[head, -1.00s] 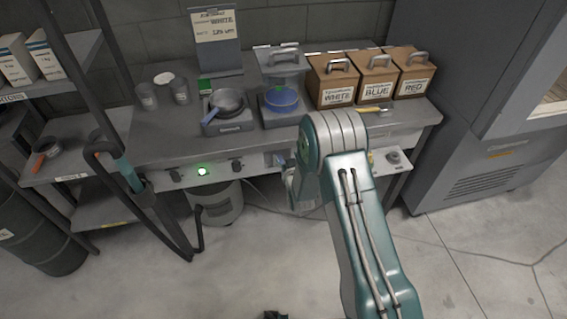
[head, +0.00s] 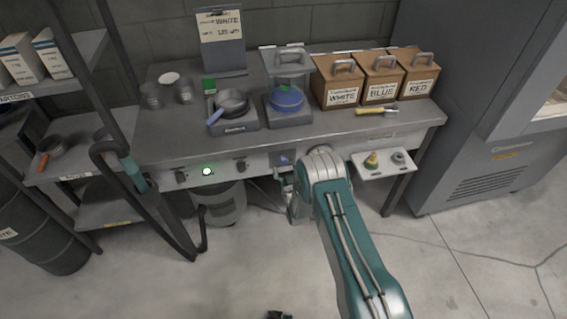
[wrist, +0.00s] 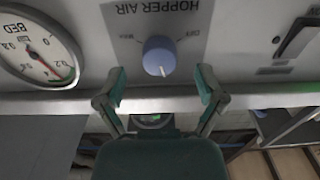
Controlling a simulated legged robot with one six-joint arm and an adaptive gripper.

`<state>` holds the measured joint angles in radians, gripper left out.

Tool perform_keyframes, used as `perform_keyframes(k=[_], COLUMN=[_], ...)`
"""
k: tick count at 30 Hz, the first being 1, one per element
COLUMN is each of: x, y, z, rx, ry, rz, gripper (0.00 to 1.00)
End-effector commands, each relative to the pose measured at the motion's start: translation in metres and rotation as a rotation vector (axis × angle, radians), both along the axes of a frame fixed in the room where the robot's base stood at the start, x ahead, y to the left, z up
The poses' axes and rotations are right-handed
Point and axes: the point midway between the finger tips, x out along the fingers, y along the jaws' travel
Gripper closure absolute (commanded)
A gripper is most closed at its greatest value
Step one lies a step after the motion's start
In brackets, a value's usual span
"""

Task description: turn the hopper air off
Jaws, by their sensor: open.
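The hopper air knob (wrist: 159,56) is round and blue-grey, on a pale panel with the upside-down label HOPPER AIR (wrist: 152,8) in the wrist view. Its white pointer mark points down in the picture. The OFF mark (wrist: 190,36) is right of the knob and the MAX mark (wrist: 127,37) left. My gripper (wrist: 159,72) is open, its two fingertips on either side of the knob's lower edge, with gaps showing between them and the knob. Contact cannot be made out. In the head view my gripper (head: 287,190) is at the bench's front panel, partly hidden by my arm.
A BED gauge (wrist: 36,58) is left of the knob and a rocker switch (wrist: 298,40) right. The bench (head: 325,128) holds a pan (head: 231,101), a blue dish (head: 287,97) and labelled boxes (head: 342,88). A small shelf (head: 372,170) juts out at right.

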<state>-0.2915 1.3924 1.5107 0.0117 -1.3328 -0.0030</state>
Motion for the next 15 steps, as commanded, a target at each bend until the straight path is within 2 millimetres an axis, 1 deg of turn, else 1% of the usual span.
perform_keyframes(k=[1,6,10,15], x=[0.008,0.025,0.031,0.031], y=[0.002,0.007,0.008,0.008], z=[0.001,0.0,0.001,0.001], rx=[0.001,0.001,0.001,0.001], ry=[-0.003,-0.002,-0.001,0.0], rz=[0.0,0.0,0.0,0.0], gripper=[0.12,0.12,0.12,0.12])
